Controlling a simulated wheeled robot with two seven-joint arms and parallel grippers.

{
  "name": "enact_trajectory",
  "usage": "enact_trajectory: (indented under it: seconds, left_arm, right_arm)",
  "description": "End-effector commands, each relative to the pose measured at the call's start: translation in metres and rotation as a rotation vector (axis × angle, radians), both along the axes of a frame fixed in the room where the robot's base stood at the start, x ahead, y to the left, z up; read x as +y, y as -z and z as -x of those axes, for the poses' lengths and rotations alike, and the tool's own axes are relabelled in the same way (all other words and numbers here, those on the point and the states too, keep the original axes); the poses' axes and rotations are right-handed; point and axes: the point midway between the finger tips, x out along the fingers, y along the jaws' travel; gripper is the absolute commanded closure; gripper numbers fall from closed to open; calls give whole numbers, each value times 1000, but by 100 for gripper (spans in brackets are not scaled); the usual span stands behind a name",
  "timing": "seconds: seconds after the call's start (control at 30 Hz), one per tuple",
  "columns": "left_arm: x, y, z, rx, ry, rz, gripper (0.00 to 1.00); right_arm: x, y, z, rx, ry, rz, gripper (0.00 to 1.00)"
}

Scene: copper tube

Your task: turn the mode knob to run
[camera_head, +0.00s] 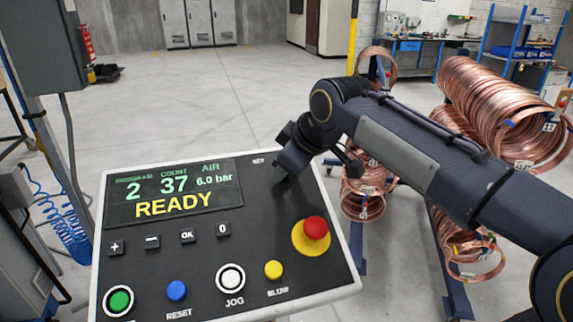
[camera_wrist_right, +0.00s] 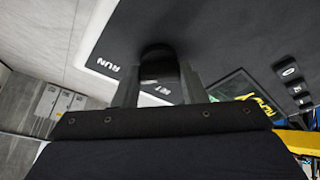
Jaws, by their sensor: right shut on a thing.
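The control panel (camera_head: 215,255) is a dark face with a pale rim, sloping in front of me. My right gripper (camera_head: 284,172) is at its upper right corner and hides the mode knob in the head view. In the right wrist view the mode knob (camera_wrist_right: 157,62) is a dark rounded grip between the two fingers of my right gripper (camera_wrist_right: 158,85), which is shut on it. The white RUN label (camera_wrist_right: 108,65) shows left of the knob. Another white label shows below the knob, partly blocked. Where the knob points cannot be told. My left gripper is not in view.
The panel display (camera_head: 172,192) reads READY. A red mushroom button (camera_head: 315,227) on a yellow base sits below my right gripper. Blue, white, yellow and green buttons line the lower panel. Copper coils (camera_head: 495,105) stand on racks at the right. The floor behind is open.

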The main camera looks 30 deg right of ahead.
Motion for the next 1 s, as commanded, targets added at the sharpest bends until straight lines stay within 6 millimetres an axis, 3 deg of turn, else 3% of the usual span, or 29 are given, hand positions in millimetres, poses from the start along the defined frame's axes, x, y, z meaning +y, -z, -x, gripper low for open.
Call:
enact_trajectory:
  seconds: [0.07,0.1,0.27,0.6,1.0]
  left_arm:
    - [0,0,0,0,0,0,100]
    - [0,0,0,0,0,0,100]
    - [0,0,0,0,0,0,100]
    - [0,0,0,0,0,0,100]
    - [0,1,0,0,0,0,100]
  right_arm:
    - [0,0,0,1,0,0,85]
    - [0,0,0,1,0,0,61]
    - [0,0,0,0,0,0,40]
    - [0,-4,2,-1,-1,1,40]
    - [-4,-52,40,-4,-1,1,40]
